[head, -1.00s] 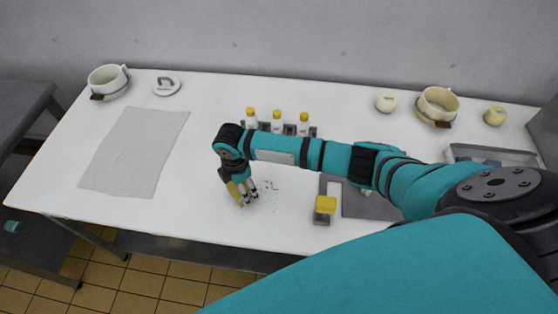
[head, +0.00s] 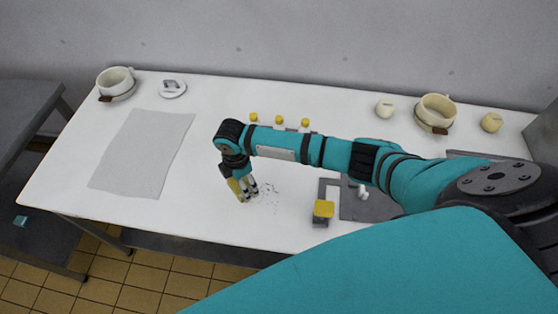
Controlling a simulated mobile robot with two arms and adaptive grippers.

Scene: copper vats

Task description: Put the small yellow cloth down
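A small yellow cloth (head: 234,187) shows at the fingers of my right gripper (head: 243,192), whose arm reaches in from the right. The fingers point down and appear shut on the cloth, with part of it hidden by them. The gripper is low over the white table (head: 215,228), just left of a patch of dark crumbs. Whether the cloth touches the table I cannot tell. My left gripper is not in view.
A grey sheet (head: 143,155) lies at left. Yellow-capped bottles (head: 279,120) stand behind my arm, partly hidden. A yellow-topped grey block (head: 323,211) stands near the front edge. Cups (head: 116,80) and (head: 435,110) a second cup stand at the back. Bare table lies left of the gripper.

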